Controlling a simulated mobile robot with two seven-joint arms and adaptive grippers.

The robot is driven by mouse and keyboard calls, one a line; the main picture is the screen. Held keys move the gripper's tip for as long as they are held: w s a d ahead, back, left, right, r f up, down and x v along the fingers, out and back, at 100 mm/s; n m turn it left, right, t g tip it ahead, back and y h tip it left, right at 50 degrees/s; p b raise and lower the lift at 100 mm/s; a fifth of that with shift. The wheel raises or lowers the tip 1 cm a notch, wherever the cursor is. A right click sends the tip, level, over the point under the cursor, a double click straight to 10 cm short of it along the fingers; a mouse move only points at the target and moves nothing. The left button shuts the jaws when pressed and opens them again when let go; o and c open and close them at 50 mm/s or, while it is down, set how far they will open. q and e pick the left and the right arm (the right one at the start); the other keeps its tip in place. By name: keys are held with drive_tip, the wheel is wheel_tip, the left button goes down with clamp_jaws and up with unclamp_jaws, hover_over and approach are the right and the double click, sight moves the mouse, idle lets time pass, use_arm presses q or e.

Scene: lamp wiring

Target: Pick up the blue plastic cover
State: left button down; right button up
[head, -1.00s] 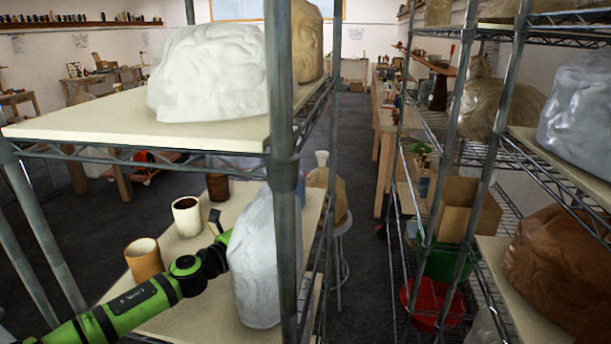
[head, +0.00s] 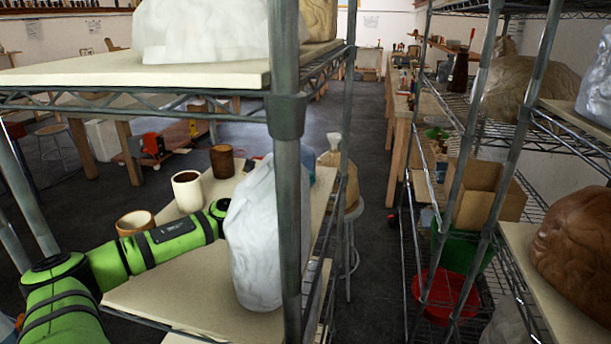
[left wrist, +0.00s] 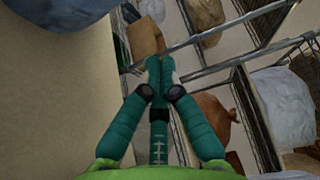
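My left arm reaches in from the left over the middle shelf in the head view, and its gripper end is hidden behind a white plastic-wrapped lump (head: 256,245). In the left wrist view my left gripper (left wrist: 160,66) has its two teal fingers together at the tips, with nothing visible between them. A small bluish patch (head: 307,160) shows behind the front post in the head view; I cannot tell whether it is the blue plastic cover. A pale blue-grey wrapped lump (left wrist: 285,105) lies to the right of the fingers in the left wrist view. My right gripper is not in view.
The shelf rack's front post (head: 287,200) stands close to the wrapped lump. A white cup (head: 187,190), a brown cup (head: 222,161) and a tan pot (head: 135,223) stand beyond my arm. Another rack holds a cardboard box (head: 480,195). An aisle lies between the racks.

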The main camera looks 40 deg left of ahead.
sight(308, 158)
use_arm(q)
drive_tip(key=shift+w+r, duration=0.25)
drive_tip(key=shift+w, duration=0.3)
drive_tip(key=shift+w+a+r+p, duration=0.1)
drive_tip(key=shift+w+a+p, duration=0.05)
drive_tip(key=shift+w+p, duration=0.85)
drive_tip(key=shift+p, duration=0.05)
drive_tip(key=shift+w+a+f+b, duration=0.15)
drive_tip(key=shift+w+a+b, duration=0.15)
drive_tip(key=shift+a, duration=0.3)
drive_tip(key=shift+w+a+f+b, duration=0.15)
drive_tip(key=shift+w+a+b, duration=0.15)
drive_tip(key=shift+a, duration=0.25)
drive_tip(key=shift+w+a, duration=0.1)
drive_tip(key=shift+a, duration=0.45)
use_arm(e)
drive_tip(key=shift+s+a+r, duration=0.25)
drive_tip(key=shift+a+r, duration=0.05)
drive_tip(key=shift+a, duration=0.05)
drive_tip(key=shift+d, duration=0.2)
use_arm(q)
drive_tip(key=shift+a, duration=0.1)
